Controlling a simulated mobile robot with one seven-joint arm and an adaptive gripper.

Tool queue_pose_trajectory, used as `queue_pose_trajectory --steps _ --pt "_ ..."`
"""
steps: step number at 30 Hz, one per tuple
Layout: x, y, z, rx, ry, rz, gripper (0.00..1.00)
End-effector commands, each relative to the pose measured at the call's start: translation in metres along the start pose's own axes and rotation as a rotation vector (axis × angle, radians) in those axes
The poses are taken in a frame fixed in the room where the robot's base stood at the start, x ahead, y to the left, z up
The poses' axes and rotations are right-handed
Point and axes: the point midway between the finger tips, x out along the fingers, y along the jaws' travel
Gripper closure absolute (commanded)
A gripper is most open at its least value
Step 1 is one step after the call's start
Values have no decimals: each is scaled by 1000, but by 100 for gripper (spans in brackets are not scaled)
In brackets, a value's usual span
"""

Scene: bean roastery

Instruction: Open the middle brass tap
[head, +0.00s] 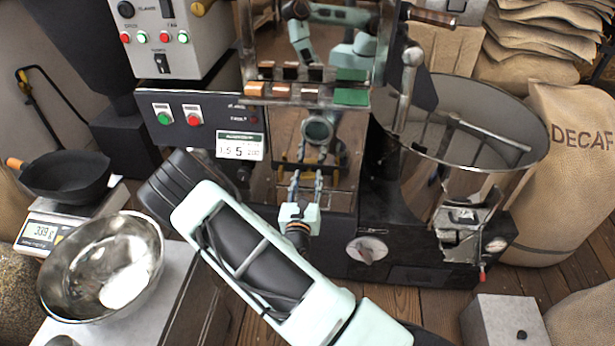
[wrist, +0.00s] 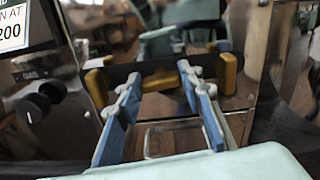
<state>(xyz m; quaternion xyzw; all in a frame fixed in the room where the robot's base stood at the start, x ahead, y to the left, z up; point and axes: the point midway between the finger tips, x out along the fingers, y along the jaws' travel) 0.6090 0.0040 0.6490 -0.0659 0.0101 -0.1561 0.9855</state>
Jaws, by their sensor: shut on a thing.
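A brass piece, which I take for the middle brass tap (wrist: 160,81), sits between my fingertips in the wrist view, with a dark bar behind it. Another brass piece (wrist: 98,88) is left of my fingers and one more (wrist: 228,73) is at the right. My gripper (wrist: 158,88) has blue-padded fingers, spread apart and closed on the middle piece. The brass there is small and partly hidden by the fingers.
The round cooling drum (head: 470,100) is at the right. A steel bowl (head: 100,268) and a scale (head: 42,236) with a black pan stand at the left. A DECAF sack (head: 575,170) stands far right.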

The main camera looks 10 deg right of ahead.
Motion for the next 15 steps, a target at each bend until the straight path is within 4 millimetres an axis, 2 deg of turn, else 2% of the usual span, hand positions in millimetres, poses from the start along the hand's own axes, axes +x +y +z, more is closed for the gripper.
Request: queue_pose_trajectory --steps 15 --pt "-1 2 3 -472 1 3 90"
